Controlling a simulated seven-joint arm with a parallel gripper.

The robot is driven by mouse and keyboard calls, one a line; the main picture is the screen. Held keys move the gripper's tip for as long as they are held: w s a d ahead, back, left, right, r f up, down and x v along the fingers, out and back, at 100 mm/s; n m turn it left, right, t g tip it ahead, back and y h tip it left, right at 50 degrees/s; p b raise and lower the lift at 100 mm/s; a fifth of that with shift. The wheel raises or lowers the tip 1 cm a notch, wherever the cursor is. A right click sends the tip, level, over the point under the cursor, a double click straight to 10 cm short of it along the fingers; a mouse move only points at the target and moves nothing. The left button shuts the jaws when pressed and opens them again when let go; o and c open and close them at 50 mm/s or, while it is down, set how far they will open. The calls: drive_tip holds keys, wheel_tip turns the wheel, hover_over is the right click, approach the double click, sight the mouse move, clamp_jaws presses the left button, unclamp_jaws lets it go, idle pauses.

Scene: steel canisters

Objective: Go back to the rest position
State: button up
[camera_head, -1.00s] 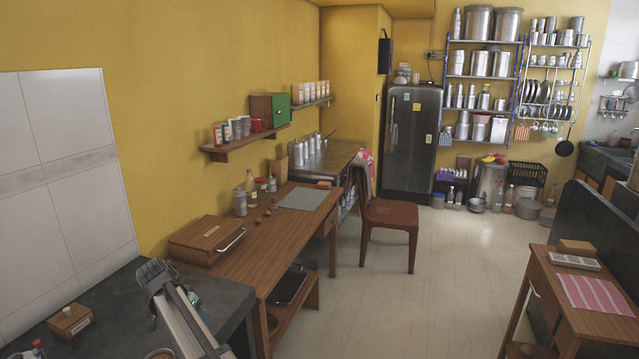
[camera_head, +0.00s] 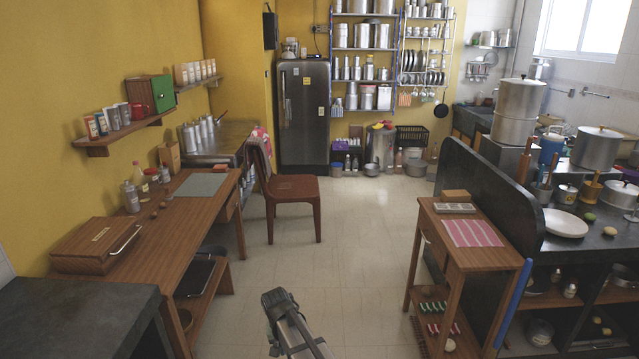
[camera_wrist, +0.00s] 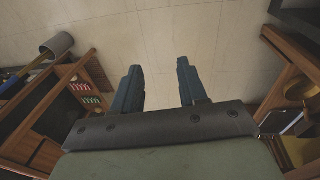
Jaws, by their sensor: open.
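My gripper shows in the wrist view (camera_wrist: 158,88) with its two dark fingers spread apart and nothing between them. Beneath it is the pale tiled floor. In the head view my arm and gripper (camera_head: 280,299) rise from the bottom edge, over the open floor between the wooden desk and the small side table. The gripper touches nothing that I can see. Its fingertips are too small to make out in the head view.
The wooden desk (camera_head: 205,215) is on the left, with a dark counter (camera_head: 75,310) in front of it. A small wooden table (camera_head: 440,230) with a pink striped cloth (camera_head: 471,233) stands right. A chair (camera_head: 290,188) stands behind. The middle floor (camera_head: 350,255) is clear.

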drive_tip(key=s+d+f+y, duration=0.15)
drive_tip(key=s+d, duration=0.25)
drive_tip(key=d, duration=0.5)
drive_tip(key=s+d+f+g, duration=0.1)
drive_tip(key=s+d+f, duration=0.25)
drive_tip(key=d, duration=0.45)
drive_tip(key=s+d+f, duration=0.2)
drive_tip(key=s+d, duration=0.3)
drive_tip(key=d, duration=0.4)
drive_tip(key=s+f+g, duration=0.3)
drive_tip(key=s+f, duration=0.7)
drive_tip(key=s, duration=0.4)
drive_tip(key=s+f+g, duration=0.3)
drive_tip(key=s+f, duration=0.6)
drive_tip(key=s, duration=0.6)
drive_tip(key=shift+f+m+g, duration=0.3)
drive_tip(key=shift+f+g, duration=0.1)
